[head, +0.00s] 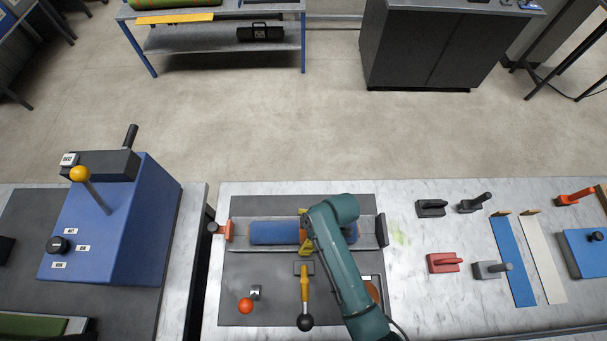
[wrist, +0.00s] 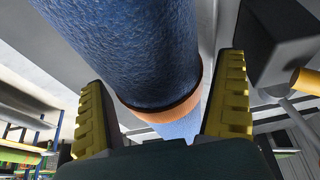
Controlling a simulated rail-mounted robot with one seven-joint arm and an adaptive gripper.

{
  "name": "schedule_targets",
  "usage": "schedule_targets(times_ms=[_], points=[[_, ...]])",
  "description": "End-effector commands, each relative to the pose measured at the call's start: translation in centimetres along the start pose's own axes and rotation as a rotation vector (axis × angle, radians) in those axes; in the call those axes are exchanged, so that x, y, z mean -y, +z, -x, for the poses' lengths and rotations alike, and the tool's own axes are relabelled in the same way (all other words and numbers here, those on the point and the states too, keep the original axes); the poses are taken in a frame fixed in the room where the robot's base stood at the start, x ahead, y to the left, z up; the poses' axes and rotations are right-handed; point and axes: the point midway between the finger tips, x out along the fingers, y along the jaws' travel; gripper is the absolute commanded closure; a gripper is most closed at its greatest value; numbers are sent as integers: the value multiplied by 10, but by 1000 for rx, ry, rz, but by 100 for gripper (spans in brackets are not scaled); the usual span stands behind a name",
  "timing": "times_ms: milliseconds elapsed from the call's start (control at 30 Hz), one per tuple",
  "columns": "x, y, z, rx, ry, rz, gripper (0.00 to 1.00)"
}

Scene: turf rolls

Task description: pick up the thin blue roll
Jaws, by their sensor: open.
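In the wrist view, the blue roll (wrist: 130,45) with an orange band (wrist: 165,108) runs between the two fingers of my gripper (wrist: 165,72). The fingers are apart, and gaps show beside the roll.
An orange-headed clamp (head: 229,231) is at the tray's left end, and a dark end block (head: 381,230) at its right. A yellow-handled lever (head: 305,290) and a red ball knob (head: 246,305) stand in front. A blue lever box (head: 115,225) is at left.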

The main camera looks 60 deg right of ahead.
Motion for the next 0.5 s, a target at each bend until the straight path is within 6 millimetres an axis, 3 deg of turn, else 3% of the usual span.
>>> schedule_targets(times_ms=[133, 400, 500], points=[[0, 0, 0, 0, 0, 0, 2], [0, 0, 1, 0, 0, 0, 54], [-1, -1, 2, -1, 2, 1, 66]])
